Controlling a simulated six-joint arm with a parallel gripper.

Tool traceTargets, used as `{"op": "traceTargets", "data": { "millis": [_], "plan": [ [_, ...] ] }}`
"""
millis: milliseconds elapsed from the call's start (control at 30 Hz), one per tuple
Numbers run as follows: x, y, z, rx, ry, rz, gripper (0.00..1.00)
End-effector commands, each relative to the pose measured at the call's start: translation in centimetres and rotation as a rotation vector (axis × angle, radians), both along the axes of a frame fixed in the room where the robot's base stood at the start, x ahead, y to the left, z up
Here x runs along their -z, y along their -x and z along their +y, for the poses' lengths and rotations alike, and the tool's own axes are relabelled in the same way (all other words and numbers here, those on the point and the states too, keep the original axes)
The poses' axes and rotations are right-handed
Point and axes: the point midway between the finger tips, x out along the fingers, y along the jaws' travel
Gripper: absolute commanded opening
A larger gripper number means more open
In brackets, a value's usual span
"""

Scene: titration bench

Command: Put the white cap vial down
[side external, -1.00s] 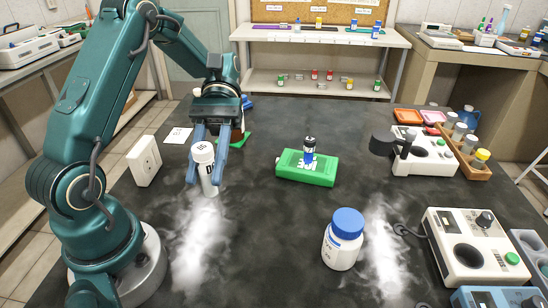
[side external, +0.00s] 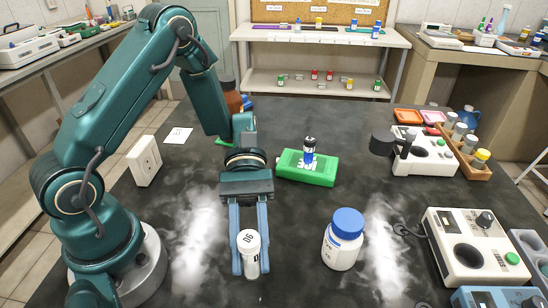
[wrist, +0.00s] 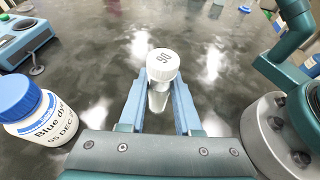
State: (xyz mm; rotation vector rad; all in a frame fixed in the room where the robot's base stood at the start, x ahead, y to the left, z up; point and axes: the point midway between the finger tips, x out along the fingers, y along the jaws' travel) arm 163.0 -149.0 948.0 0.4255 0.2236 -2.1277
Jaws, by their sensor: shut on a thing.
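The white cap vial (side external: 250,262) is upright between the fingers of my gripper (side external: 249,250). Its cap carries dark characters, and it also shows in the wrist view (wrist: 161,72). My gripper (wrist: 160,103) is shut on the vial, with one blue finger on each side. The vial is low over the dark bench, left of the blue-capped bottle. I cannot tell whether its base touches the bench.
A white bottle with a blue cap (side external: 343,238) stands close to the right. A green block (side external: 306,168) with a small vial on it lies behind. A white instrument (side external: 470,245) stands at the right. Bare dark bench (side external: 290,215) lies between.

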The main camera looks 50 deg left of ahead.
Motion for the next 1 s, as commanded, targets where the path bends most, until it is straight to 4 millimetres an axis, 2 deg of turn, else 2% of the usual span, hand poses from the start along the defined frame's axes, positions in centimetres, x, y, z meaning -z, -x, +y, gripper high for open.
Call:
{"op": "traceTargets", "data": {
  "millis": [100, 233, 600, 633, 700, 1000],
  "plan": [
    [1.7, 0.0, 0.0, -0.001, 0.002, 0.005, 0.0],
    [2.9, 0.0, 0.0, -0.003, 0.001, 0.002, 0.0],
    [3.3, 0.0, 0.1, -0.001, 0.001, -0.002, 0.0],
    [3.3, 0.0, 0.1, -0.001, 0.001, -0.002, 0.36],
    [3.3, 0.0, 0.1, -0.001, 0.001, -0.003, 0.62],
    [3.2, 0.0, 0.1, -0.001, 0.001, -0.002, 0.62]
  ]
}}
